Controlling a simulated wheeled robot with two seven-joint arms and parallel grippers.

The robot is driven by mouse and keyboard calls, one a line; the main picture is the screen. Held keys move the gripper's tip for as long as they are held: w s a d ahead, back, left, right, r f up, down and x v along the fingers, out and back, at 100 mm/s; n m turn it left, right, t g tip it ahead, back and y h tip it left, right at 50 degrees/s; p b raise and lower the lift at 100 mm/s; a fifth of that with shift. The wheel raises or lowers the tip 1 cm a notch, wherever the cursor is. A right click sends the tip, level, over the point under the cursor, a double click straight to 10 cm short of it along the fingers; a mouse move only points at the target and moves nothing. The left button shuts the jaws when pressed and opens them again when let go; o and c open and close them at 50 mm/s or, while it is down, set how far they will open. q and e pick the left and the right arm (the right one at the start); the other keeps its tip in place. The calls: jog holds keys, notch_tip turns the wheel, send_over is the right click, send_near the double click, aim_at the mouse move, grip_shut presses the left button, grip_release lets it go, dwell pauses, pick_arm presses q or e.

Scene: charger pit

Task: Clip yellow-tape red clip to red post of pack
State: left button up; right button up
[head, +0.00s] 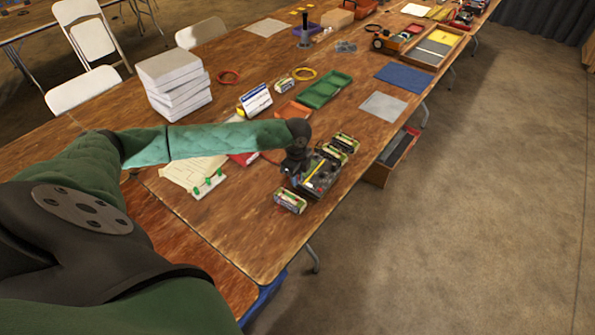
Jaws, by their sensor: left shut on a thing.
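My left gripper (291,172) reaches down at the left edge of a dark boxy device (319,178) near the table's right edge. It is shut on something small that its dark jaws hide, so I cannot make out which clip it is. A yellow strip (318,170) shows on or over the device, with small red spots near it. A pack with green and pale sides (290,201) lies in front of the device. More such packs (345,143) stand behind it. The red post is too small to tell. My right gripper is not in view.
A pale board with green pegs (208,186) lies left of the gripper. Behind are a green tray (325,90), an orange tray (292,111), a white-and-blue sign (256,101) and stacked paper (174,82). A grey mat (383,107) lies right. The table's front corner is bare.

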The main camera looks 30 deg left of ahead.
pick_arm(q)
jog(key=shift+s+f, duration=0.1)
jog(key=shift+f, duration=0.1)
jog(key=shift+f, duration=0.3)
jog(key=shift+f+b, duration=0.8)
jog(key=shift+f, duration=2.45)
jog(key=shift+p, duration=0.35)
jog(key=shift+f+p, duration=0.15)
jog(key=shift+p, duration=0.45)
dwell(0.5)
jog(key=o, duration=0.8)
jog(key=shift+o, duration=0.2)
